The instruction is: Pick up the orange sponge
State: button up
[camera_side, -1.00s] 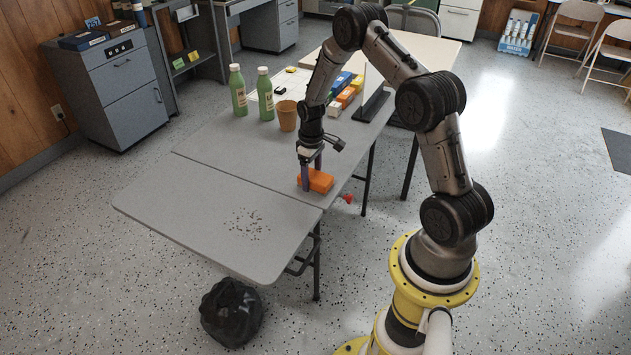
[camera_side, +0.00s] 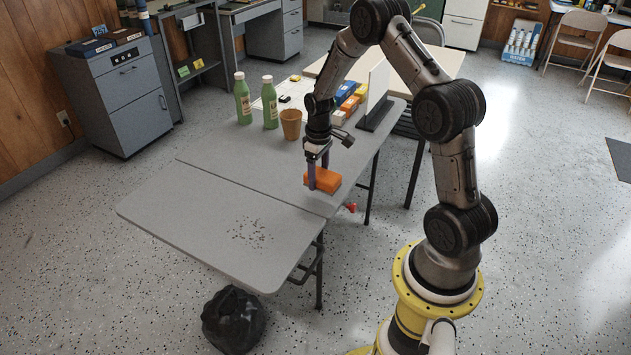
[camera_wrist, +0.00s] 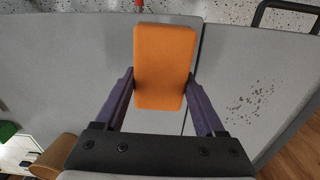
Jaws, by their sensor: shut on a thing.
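The orange sponge (camera_side: 325,181) is a rectangular block at the right edge of the grey folding table (camera_side: 190,205), near its seam. My gripper (camera_side: 319,178) points down with its purple fingers on the sponge. In the wrist view the sponge (camera_wrist: 165,60) lies between the two fingers of my gripper (camera_wrist: 163,92), which are shut on its long sides near one end. The other end extends beyond the fingertips. I cannot tell for sure how far the sponge is clear of the tabletop.
Two green bottles (camera_side: 270,105) and a brown cup (camera_side: 291,124) stand behind my gripper. Coloured boxes (camera_side: 349,104) and an upright white panel (camera_side: 378,84) are farther back. Dark crumbs (camera_side: 247,229) lie on the front table half. A black bag (camera_side: 233,318) is on the floor.

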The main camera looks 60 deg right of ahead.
aim_at(325, 179)
jog(key=s+r, duration=0.1)
jog(key=s+a+r, duration=0.1)
jog(key=r, duration=0.2)
jog(key=shift+s+a+r, duration=0.1)
jog(key=shift+s+a, duration=0.2)
jog(key=shift+s, duration=0.1)
jog(key=s+a+r, duration=0.3)
jog(key=s+a, duration=0.1)
jog(key=s, duration=0.3)
jog(key=shift+s+a+r, duration=0.3)
jog(key=shift+s+r, duration=0.1)
